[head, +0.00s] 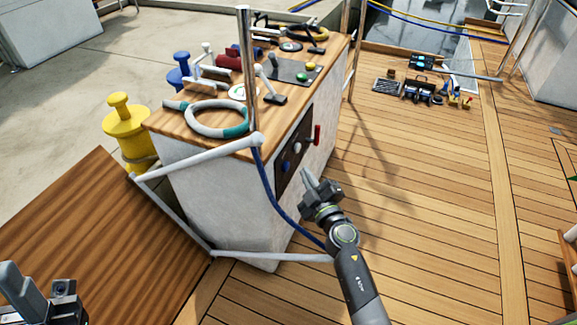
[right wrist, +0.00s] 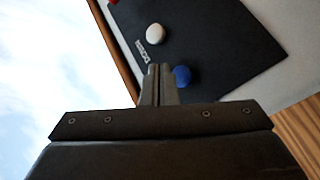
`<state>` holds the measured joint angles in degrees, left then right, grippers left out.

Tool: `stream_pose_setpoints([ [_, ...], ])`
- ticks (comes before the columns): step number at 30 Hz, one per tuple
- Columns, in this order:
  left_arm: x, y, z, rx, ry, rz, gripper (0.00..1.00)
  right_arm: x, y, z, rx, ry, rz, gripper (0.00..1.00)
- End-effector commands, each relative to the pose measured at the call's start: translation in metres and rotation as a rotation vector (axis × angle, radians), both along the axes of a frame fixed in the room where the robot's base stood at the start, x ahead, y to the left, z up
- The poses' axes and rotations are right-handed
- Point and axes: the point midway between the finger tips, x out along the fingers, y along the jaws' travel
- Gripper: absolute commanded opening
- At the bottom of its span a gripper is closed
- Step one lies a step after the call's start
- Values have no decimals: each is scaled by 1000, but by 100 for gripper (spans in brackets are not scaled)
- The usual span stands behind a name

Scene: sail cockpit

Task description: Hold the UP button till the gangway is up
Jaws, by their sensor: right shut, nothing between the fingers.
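A dark control panel (head: 292,172) is on the side of the white console. It carries a white button (head: 297,147), a blue button (head: 285,166) and a red lever (head: 317,134). In the right wrist view the white button (right wrist: 155,32) has a small label beside it, too small to read. The blue button (right wrist: 181,75) is nearer my fingers. My right gripper (head: 308,177) is shut and empty in front of the panel, its tips pointing towards the buttons; contact is not visible. My left gripper (head: 30,292) is partly cut off at the lower left. I cannot identify the gangway for certain.
The console top (head: 255,145) holds a ring-shaped handle (head: 217,133), levers and small buttons. A metal post and white rails with a blue rope stand at its corner. A yellow bollard (head: 125,130) is left. Open deck planks lie right of the console; tools lie further back.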

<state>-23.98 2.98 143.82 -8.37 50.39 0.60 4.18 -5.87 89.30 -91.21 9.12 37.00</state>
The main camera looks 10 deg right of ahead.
Motion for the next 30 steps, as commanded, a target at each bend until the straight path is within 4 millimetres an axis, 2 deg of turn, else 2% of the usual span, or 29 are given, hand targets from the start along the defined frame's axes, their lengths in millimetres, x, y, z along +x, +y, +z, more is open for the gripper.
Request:
stream_pose_setpoints([
  [10, 0, 0, 6, 0, 0, 0, 34, -18, -26, 1, -1, 0, 0, 0],
  [30, 0, 0, 6, 0, 0, 0, 34, -19, -28, 1, 0, -1, 1, 0],
])
